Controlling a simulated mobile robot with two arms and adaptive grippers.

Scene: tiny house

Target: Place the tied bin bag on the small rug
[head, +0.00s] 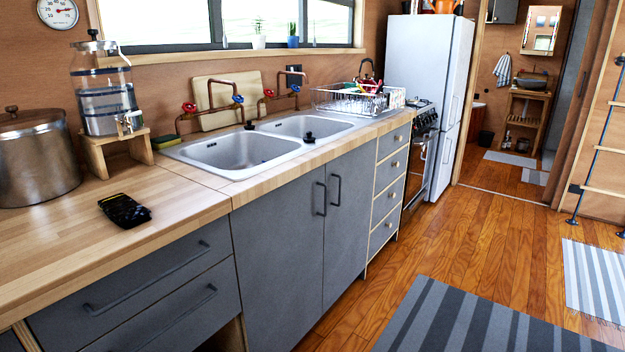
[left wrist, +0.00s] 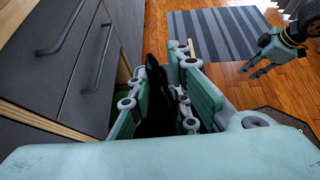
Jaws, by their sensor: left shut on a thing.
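In the left wrist view my left gripper (left wrist: 160,88) is shut on a black bin bag (left wrist: 153,72), whose narrow tied top stands up between the fingers. Most of the bag is hidden by the fingers and the wrist. My right gripper (left wrist: 257,70) is at the upper right of that view, empty, with its fingers apart above the wooden floor. In the head view a small light striped rug (head: 594,277) lies on the floor at the right edge. A larger dark striped rug (head: 462,318) lies nearer; it also shows in the left wrist view (left wrist: 215,35). Neither gripper shows in the head view.
The kitchen counter (head: 185,215) with grey cupboards (head: 285,245) runs along the left. Drawers (left wrist: 65,65) stand close to the left of my left gripper. A ladder (head: 600,150) stands at the right. Clear wooden floor (head: 480,225) lies between counter and rugs.

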